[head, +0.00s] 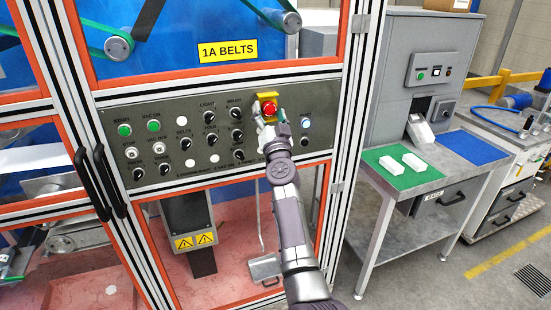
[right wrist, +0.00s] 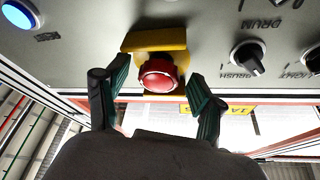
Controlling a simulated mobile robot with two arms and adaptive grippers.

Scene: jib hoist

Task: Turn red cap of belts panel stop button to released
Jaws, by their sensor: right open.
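The belts panel (head: 190,141) is a grey control panel under the yellow "1A BELTS" sign (head: 228,51). Its stop button has a red cap (head: 270,107) on a yellow housing (head: 266,95), toward the panel's right side. In the right wrist view the red cap (right wrist: 160,76) sits in front of the yellow housing (right wrist: 155,40). My right gripper (head: 270,118) is at the button; in the wrist view its open fingers (right wrist: 158,78) stand on either side of the cap, with visible gaps. My left gripper is not in view.
Black selector knobs (head: 237,114) lie just left of the button, and a blue-white button (head: 305,123) lies to its right. Two black door handles (head: 97,183) stick out lower left. A bench with a green mat (head: 402,168) stands at right.

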